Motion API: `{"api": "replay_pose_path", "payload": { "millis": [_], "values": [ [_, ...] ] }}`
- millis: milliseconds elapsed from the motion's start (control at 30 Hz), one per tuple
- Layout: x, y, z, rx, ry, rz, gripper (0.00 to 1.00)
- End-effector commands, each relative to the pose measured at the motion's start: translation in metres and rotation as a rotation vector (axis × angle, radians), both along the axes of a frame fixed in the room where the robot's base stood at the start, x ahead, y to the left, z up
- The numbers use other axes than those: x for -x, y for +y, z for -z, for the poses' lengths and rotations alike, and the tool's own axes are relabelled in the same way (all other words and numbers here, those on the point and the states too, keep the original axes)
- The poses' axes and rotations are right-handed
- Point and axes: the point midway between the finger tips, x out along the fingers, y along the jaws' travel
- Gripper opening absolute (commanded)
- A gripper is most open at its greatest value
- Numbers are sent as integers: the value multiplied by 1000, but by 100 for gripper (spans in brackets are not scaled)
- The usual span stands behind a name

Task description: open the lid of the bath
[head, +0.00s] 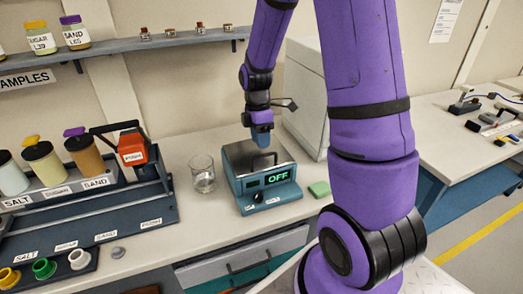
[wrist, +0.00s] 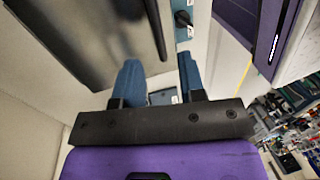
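The bath (head: 268,197) is a blue-grey box on the bench with a green "OFF" display on its front. Its grey metal lid (head: 243,159) lies over the top and looks shut. My gripper (head: 262,142) points down at the rear part of the lid and hides some of it. In the wrist view, the lid (wrist: 85,35) fills the upper left, with a dark bar (wrist: 157,28) along its edge. The blue fingers of my gripper (wrist: 162,75) stand apart, with the bar's end close to the gap. I cannot tell whether they touch it.
A glass beaker (head: 203,174) stands left of the bath, and a green block (head: 319,189) lies to its right. A large pale box (head: 305,98) stands behind on the right. A rack (head: 150,205) with jars and a red-orange device (head: 132,148) is on the left.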

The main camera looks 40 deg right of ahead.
Motion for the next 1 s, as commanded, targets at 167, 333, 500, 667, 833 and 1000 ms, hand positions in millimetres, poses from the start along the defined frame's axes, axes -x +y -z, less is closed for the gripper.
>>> {"api": "replay_pose_path", "payload": {
  "millis": [167,333,500,667,833,1000],
  "values": [
    [5,1,25,0,3,1,37],
    [7,2,37,1,1,1,37],
    [8,2,39,0,-1,1,37],
    [7,2,39,0,-1,1,37],
    [8,2,39,0,-1,1,0],
    [7,2,39,0,-1,1,0]
  ]
}}
